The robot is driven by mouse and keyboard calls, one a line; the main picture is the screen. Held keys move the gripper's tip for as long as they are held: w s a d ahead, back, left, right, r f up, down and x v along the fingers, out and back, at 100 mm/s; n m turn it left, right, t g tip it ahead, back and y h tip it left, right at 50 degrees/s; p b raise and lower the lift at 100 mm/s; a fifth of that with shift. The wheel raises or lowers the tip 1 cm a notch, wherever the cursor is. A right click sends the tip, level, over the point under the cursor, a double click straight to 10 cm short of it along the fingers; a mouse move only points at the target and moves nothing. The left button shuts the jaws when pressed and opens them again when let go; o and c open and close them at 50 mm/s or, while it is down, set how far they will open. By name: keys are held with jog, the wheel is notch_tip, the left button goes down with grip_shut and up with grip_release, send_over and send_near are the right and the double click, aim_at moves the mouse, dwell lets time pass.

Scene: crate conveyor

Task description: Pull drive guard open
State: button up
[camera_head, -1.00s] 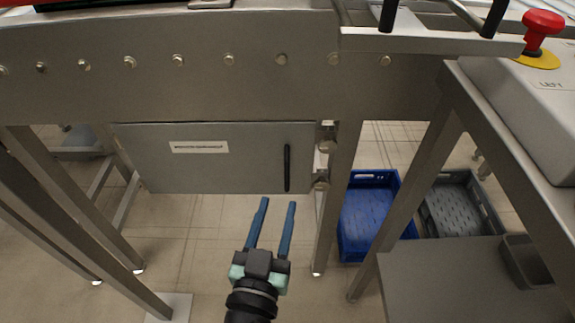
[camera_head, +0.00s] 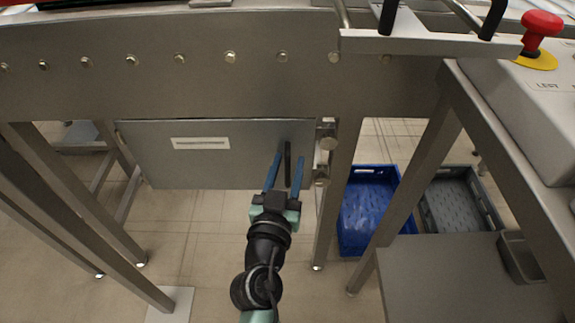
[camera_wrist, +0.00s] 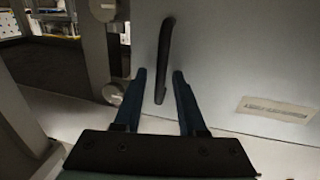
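The drive guard (camera_head: 222,165) is a grey metal panel below the conveyor side, with a white label (camera_head: 200,143) and a black vertical handle (camera_head: 287,158) near its right end. It looks closed. My gripper (camera_head: 287,165) is in front of the handle with its two blue fingers open, one on each side of it. In the wrist view, the handle (camera_wrist: 164,58) runs between the open fingers (camera_wrist: 159,82), its lower end between the tips. I cannot tell how deep the handle sits between them. The guard (camera_wrist: 240,60) fills the right of that view.
Hinges or latches (camera_head: 326,144) sit at the guard's right edge beside a metal leg (camera_head: 338,200). A blue crate (camera_head: 358,240) and a grey crate (camera_head: 460,222) stand on the floor at right. A red stop button (camera_head: 541,24) is at upper right.

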grip_shut()
dwell(1.2)
